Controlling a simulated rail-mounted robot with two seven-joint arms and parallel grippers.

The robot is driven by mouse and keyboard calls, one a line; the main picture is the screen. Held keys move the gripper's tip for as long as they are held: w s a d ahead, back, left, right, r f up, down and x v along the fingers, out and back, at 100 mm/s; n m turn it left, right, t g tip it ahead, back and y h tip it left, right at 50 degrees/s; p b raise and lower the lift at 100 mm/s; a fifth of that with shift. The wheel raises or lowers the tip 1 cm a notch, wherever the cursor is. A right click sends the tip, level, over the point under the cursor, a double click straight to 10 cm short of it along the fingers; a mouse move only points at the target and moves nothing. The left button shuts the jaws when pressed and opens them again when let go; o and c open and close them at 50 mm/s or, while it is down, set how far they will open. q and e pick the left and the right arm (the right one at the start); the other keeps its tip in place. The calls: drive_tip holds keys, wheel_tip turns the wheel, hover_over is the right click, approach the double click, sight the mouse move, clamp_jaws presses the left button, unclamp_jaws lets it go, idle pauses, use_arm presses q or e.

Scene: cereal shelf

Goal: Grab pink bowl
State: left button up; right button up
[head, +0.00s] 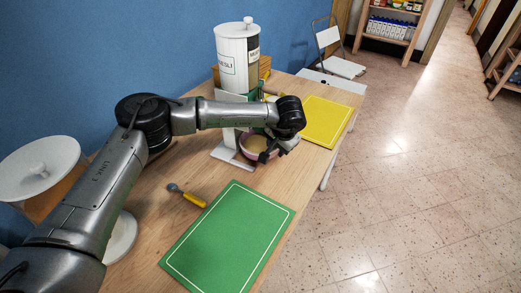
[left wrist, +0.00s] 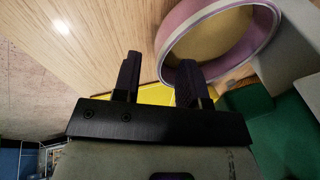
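The pink bowl (head: 247,143), filled with something tan, sits at the foot of the muesli dispenser and is partly hidden by my left gripper (head: 270,153). In the left wrist view the pink bowl (left wrist: 226,16) fills the upper right. There my left gripper (left wrist: 160,62) is open, with its two dark fingers apart. The finger on the right overlaps the bowl's rim in the picture; the other is outside the bowl. I cannot tell whether either finger touches it. My right gripper is not in view.
The white muesli dispenser (head: 232,60) stands behind the bowl. A green mat (head: 228,235), a yellow mat (head: 326,120) and a yellow-handled spoon (head: 188,196) lie on the wooden table (head: 160,225). Open floor (head: 420,170) lies right.

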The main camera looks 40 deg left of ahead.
sight(274, 153)
use_arm(q)
drive_tip(key=shift+b+x, duration=1.75)
drive_tip(key=shift+x, duration=0.9)
drive_tip(key=shift+a, duration=0.15)
clamp_jaws()
